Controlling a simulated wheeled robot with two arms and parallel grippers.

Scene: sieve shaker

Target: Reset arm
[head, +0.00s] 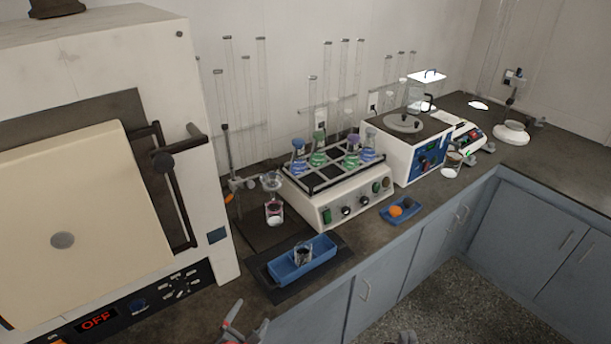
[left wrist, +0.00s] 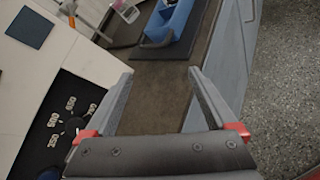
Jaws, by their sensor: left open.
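My left gripper (head: 243,328) is at the bottom edge of the head view, in front of the counter near the furnace. In the left wrist view my left gripper (left wrist: 160,72) has its two grey fingers apart with nothing between them, over bare counter. A small part of what looks like my right gripper (head: 403,338) shows at the bottom edge of the head view, over the floor. Its fingers cannot be made out.
A large furnace (head: 205,130) with an OFF display stands at the left. A blue tray (head: 318,262) holding a small beaker lies on a dark mat. A shaker (head: 345,205) with several flasks stands behind it. Blue cabinets (head: 390,260) front the counter, with open floor (head: 460,280) beyond.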

